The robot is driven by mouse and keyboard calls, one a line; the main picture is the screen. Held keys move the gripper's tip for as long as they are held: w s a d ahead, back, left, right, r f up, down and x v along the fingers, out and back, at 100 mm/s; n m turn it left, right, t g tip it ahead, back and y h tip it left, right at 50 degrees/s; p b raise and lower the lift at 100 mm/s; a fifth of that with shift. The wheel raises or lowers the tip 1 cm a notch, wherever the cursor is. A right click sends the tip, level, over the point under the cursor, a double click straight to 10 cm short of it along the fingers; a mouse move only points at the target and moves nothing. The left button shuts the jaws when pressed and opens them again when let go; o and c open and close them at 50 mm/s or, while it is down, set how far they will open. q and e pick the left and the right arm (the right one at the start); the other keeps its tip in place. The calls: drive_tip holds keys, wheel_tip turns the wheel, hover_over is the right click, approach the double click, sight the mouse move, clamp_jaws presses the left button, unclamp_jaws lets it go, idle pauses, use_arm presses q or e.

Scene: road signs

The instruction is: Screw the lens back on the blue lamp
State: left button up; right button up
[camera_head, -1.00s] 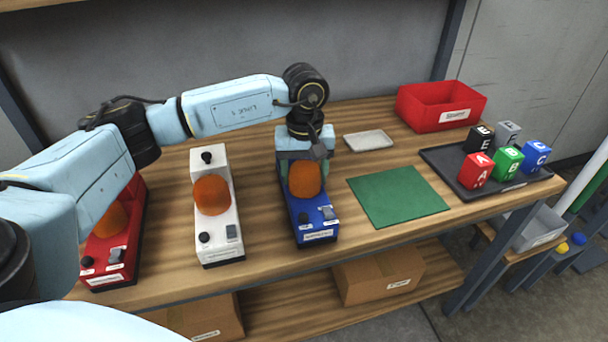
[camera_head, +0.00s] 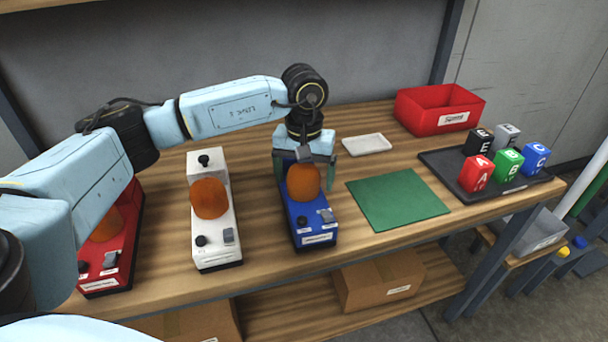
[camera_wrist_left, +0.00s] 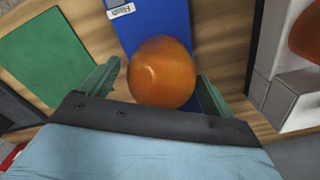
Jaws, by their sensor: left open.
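The blue lamp (camera_head: 314,232) stands on the wooden bench with an orange dome lens (camera_head: 303,183) on its top. In the left wrist view the lens (camera_wrist_left: 161,73) sits over the blue body (camera_wrist_left: 158,22). My left gripper (camera_head: 304,168) is open behind and above the lens, with one green finger on each side. In the left wrist view the gripper (camera_wrist_left: 158,86) has gaps between its fingers and the lens. The lens's seating on the body is hidden. My right gripper is not in view.
A white lamp (camera_head: 217,240) and a red lamp (camera_head: 110,270) with orange lenses stand to the left. A green mat (camera_head: 398,198), a small pale tray (camera_head: 366,144), a red bin (camera_head: 440,108) and a black tray (camera_head: 512,184) with lettered cubes are to the right.

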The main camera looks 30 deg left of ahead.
use_arm(q)
wheel_tip(320, 180, up, 6)
drive_tip(key=shift+f, duration=0.15)
wheel_tip(320, 180, up, 6)
drive_tip(key=shift+r+p, duration=0.2)
drive_tip(key=shift+p, duration=0.2)
drive_tip(key=shift+r, duration=0.65)
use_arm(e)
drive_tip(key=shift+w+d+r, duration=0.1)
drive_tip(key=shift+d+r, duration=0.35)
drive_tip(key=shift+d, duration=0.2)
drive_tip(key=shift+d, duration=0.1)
